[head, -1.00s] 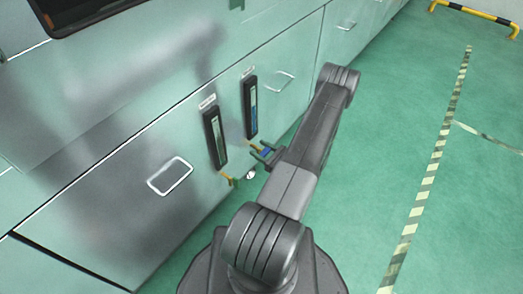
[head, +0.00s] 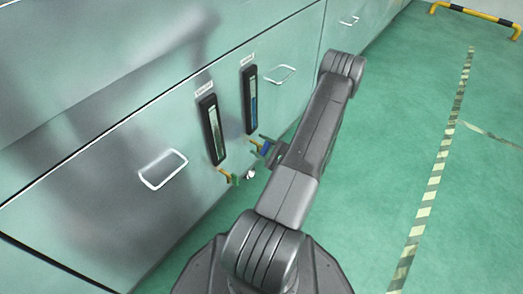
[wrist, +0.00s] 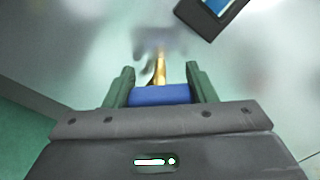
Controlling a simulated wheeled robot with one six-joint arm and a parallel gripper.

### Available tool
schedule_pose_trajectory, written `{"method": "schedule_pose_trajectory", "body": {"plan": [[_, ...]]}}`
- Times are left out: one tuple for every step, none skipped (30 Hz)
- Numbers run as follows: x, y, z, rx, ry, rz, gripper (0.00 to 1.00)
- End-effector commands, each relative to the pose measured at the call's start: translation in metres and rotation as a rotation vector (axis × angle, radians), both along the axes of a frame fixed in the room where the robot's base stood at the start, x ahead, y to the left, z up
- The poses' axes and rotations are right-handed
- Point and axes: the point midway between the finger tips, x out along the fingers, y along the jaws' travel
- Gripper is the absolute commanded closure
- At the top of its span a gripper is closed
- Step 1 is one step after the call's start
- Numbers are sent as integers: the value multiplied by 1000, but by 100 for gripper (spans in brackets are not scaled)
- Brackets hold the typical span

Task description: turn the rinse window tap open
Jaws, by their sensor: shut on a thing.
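Two narrow dark-framed sight windows are set in the metal cabinet front in the head view. The left window (head: 212,130) has a greenish strip, the right window (head: 250,98) a blue one. Their labels are too small to read. A brass tap with a blue handle (head: 265,149) is below the right window. My gripper (head: 266,144) is shut on this blue handle; in the wrist view the handle (wrist: 160,95) lies crosswise between the green fingers, its brass stem (wrist: 160,68) pointing to the panel. A second brass tap (head: 229,177) with a green handle is below the left window.
A small round whitish thing (head: 250,174) is between the two taps. Wire pull handles (head: 163,169) stick out from the cabinet front (head: 90,225). The green floor (head: 385,130) on the right is clear, with a striped tape line (head: 428,195) and a yellow-black barrier (head: 475,12) far off.

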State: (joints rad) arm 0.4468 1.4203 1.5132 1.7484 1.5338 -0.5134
Motion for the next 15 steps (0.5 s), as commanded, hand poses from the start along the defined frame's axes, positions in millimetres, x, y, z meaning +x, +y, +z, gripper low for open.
{"method": "schedule_pose_trajectory", "body": {"plan": [[0, 0, -3, -19, -25, 1, 72], [0, 0, -3, -29, -39, 1, 72], [-1, 0, -3, -43, -59, 1, 72], [-1, 0, -3, -52, -71, 1, 72], [-1, 0, -3, -62, -84, 1, 72], [-1, 0, -3, -72, -98, 1, 72], [-1, 0, -3, -79, -108, 1, 72], [-1, 0, -2, -86, -117, 1, 72], [-1, 0, -2, -93, -127, 1, 72], [-1, 0, -2, -99, -135, 1, 72], [-1, 0, -2, -103, -141, 1, 72], [-1, 0, -2, -108, -148, 1, 72], [-1, 0, -2, -111, -152, 1, 72], [-1, 0, -2, -114, -156, 1, 72], [-1, 0, -1, -118, -161, 1, 72]]}}
